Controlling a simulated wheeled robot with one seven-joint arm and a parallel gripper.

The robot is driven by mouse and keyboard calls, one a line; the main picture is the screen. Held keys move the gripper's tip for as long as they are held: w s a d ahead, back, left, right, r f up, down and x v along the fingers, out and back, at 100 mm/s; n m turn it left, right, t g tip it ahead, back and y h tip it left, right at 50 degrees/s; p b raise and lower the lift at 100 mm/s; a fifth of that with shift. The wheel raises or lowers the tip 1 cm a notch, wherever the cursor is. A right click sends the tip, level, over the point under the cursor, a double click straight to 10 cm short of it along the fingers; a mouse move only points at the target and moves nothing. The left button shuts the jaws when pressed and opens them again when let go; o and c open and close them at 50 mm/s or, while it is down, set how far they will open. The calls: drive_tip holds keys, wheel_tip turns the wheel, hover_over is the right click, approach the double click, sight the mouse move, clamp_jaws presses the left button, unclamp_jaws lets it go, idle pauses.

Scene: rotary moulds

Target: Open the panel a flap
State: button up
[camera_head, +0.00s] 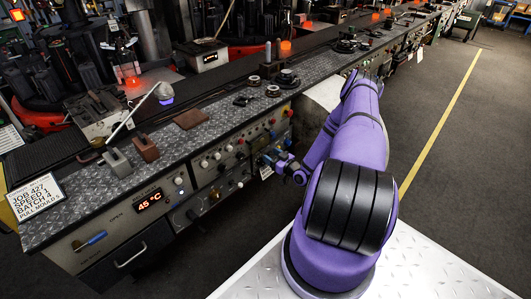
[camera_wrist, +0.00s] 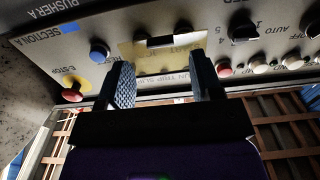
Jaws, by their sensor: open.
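In the wrist view, a panel face marked "SECTION A" and "PUSHER A" fills the top. A yellowish plate (camera_wrist: 145,52), which looks like the flap, lies on it with a dark slot or pull (camera_wrist: 176,41) near its upper edge. My gripper (camera_wrist: 161,72) is open, one finger over each side of the plate's lower part, with nothing between the fingers. I cannot tell whether the fingers touch the plate. In the head view, my gripper (camera_head: 272,163) is at the bench's front, beside the control panel; the flap cannot be made out there.
In the wrist view, a blue button (camera_wrist: 99,52) and red emergency stop (camera_wrist: 72,95) are left of the plate. In the head view, a metal-topped bench (camera_head: 215,120) carries loose parts; the floor (camera_head: 480,130) at right is clear.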

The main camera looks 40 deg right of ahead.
sight(262, 144)
drive_tip(key=shift+w+a, duration=0.1)
drive_tip(key=shift+w, duration=1.9)
clamp_jaws()
